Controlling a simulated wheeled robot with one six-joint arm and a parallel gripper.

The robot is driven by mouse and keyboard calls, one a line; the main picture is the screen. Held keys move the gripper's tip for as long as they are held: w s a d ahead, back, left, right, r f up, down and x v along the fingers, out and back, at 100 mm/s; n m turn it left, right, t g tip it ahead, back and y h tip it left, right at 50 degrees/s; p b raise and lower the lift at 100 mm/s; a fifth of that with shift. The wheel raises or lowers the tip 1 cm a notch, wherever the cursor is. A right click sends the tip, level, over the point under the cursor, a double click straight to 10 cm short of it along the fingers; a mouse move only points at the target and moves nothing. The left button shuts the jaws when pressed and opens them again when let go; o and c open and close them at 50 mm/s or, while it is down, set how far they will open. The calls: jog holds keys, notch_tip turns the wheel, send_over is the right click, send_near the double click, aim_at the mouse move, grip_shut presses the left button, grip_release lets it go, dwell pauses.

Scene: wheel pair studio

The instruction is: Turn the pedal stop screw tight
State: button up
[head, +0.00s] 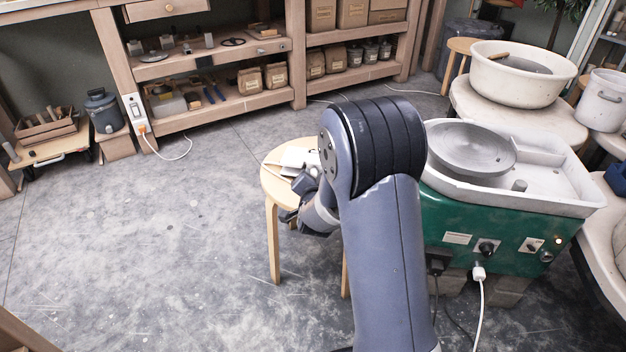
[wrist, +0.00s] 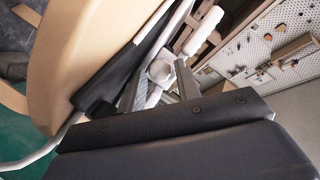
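My gripper (head: 292,205) is low beside a round wooden stool (head: 271,181), partly hidden behind my own arm in the head view. In the wrist view the two fingers of my gripper (wrist: 161,76) stand apart. A pale round knob (wrist: 160,71) shows between or just beyond their tips; it may be the stop screw. I cannot tell whether the fingers touch it. A black flat part (wrist: 112,75), perhaps the pedal, lies left of the fingers. In the head view a pale object (head: 298,157) on the stool is partly hidden by my arm.
A green pottery wheel (head: 455,222) with a grey wheel head (head: 470,150) stands right of my arm, its cables hanging in front. The wooden stool seat (wrist: 95,45) fills the wrist view's left. Open floor (head: 150,250) lies left, with shelves (head: 220,120) behind.

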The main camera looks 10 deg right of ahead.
jog(key=p+v, duration=0.3)
jog(key=v, duration=0.8)
jog(key=shift+w+d, duration=0.1)
jog(key=shift+w, duration=0.05)
